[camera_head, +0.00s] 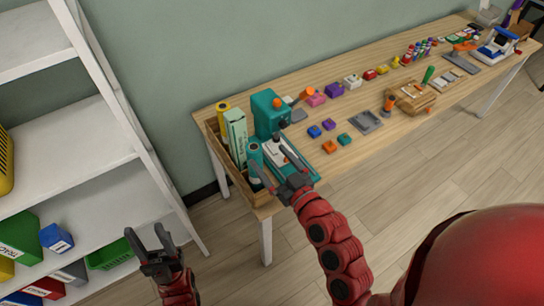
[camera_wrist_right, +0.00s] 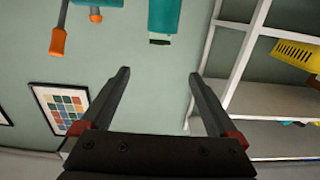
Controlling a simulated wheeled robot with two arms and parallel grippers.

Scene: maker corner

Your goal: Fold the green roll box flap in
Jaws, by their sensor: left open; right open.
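The green roll box (camera_head: 236,135) is a tall pale green carton with lettering, standing upright in a wooden crate (camera_head: 251,193) at the table's near left end. Its top is small in the head view, and I cannot tell how its flap lies. My right gripper (camera_head: 270,159) is open, to the right of the box, in front of the teal machine; its open, empty fingers also show in the right wrist view (camera_wrist_right: 158,75). I do not make out the green box in that view. My left gripper (camera_head: 143,230) is open and empty, low between the shelf and the table.
A yellow roll (camera_head: 223,106) and a teal roll (camera_head: 255,160) stand in the crate beside the box. The teal machine (camera_head: 268,110) stands just right. Small coloured blocks and tools line the table (camera_head: 375,145). A white shelf (camera_head: 75,110) is at left.

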